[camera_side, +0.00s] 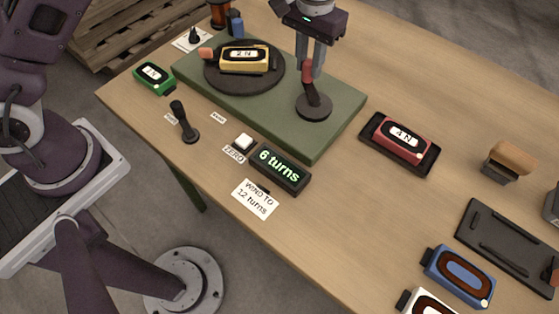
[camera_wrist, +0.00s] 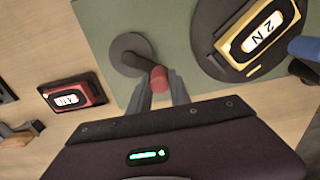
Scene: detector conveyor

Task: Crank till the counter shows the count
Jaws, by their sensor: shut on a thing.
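The crank is a dark disc (camera_side: 314,107) with a red upright knob (camera_side: 307,71), at the right end of the green base (camera_side: 335,130). My gripper (camera_side: 309,72) is shut on the red knob; the wrist view shows the knob (camera_wrist: 159,79) between the fingertips (camera_wrist: 160,88). The counter (camera_side: 278,170) reads "6 turns" in green. A card (camera_side: 255,198) in front of it says "WIND TO 12 turns". A white button (camera_side: 243,141) labelled ZERO sits beside the counter. A yellow block marked "2 N" (camera_side: 244,58) lies on the dark turntable (camera_side: 218,83).
A green block (camera_side: 153,77) and a black lever (camera_side: 182,122) stand on the left. A red "4 N" block (camera_side: 402,139) in a black tray, a brown-topped stamp (camera_side: 509,160), and a blue block (camera_side: 460,276) are on the right. The table's front middle is clear.

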